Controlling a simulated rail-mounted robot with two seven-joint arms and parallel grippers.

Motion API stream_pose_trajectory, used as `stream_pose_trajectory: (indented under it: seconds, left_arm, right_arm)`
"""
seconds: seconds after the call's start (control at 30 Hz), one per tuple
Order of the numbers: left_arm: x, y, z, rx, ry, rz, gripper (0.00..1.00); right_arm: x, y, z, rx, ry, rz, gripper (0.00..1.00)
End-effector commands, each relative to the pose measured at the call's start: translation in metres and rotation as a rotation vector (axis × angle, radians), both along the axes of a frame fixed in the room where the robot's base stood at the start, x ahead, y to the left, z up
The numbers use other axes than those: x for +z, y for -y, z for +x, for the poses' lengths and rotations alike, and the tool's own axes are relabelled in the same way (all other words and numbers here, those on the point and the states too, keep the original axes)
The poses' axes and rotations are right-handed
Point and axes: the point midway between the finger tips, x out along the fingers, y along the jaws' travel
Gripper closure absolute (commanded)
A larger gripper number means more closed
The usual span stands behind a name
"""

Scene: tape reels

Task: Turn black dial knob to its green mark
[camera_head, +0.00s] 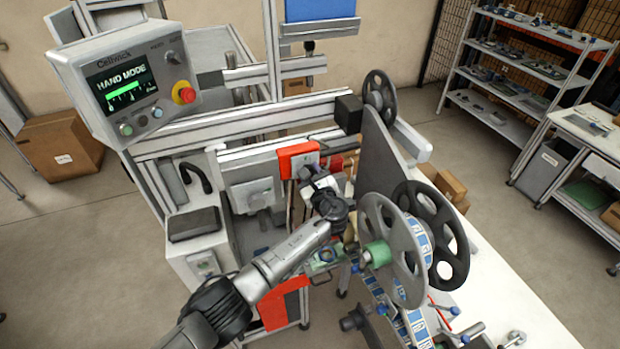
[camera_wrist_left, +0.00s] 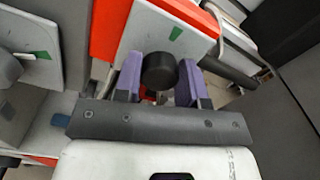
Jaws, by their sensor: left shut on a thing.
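The black dial knob (camera_wrist_left: 160,71) sits between the two purple fingers of my left gripper (camera_wrist_left: 160,80) in the left wrist view. The fingers are shut on its sides. The knob is on a light grey plate (camera_wrist_left: 150,28) with a red housing. A green mark (camera_wrist_left: 176,33) is on the plate, above and slightly right of the knob. No pointer on the knob is visible. In the head view my left gripper (camera_head: 309,178) reaches the red-framed box (camera_head: 298,155), and the knob is hidden there. My right gripper is not in view.
A second grey plate (camera_wrist_left: 35,50) with a green mark is at the left. Large reels (camera_head: 395,248) stand right of my left arm. A control console (camera_head: 125,85) with a red button (camera_head: 184,94) is at the upper left. A black block (camera_head: 349,114) is above right.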

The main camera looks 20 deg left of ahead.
Motion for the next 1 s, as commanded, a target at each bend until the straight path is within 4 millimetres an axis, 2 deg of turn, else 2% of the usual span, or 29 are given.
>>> stream_pose_trajectory:
  seconds: [0.03,0.47,1.0]
  left_arm:
    - [-0.004,0.0,0.0,0.0,0.033,-0.036,0.86]
    - [-0.006,-0.001,-0.001,0.001,0.301,-0.345,0.86]
    - [-0.007,-0.001,-0.001,0.0,0.638,-0.735,0.86]
  right_arm:
    - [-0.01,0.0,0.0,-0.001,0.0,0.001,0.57]
    - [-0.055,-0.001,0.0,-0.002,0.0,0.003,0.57]
    - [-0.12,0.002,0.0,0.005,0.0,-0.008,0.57]
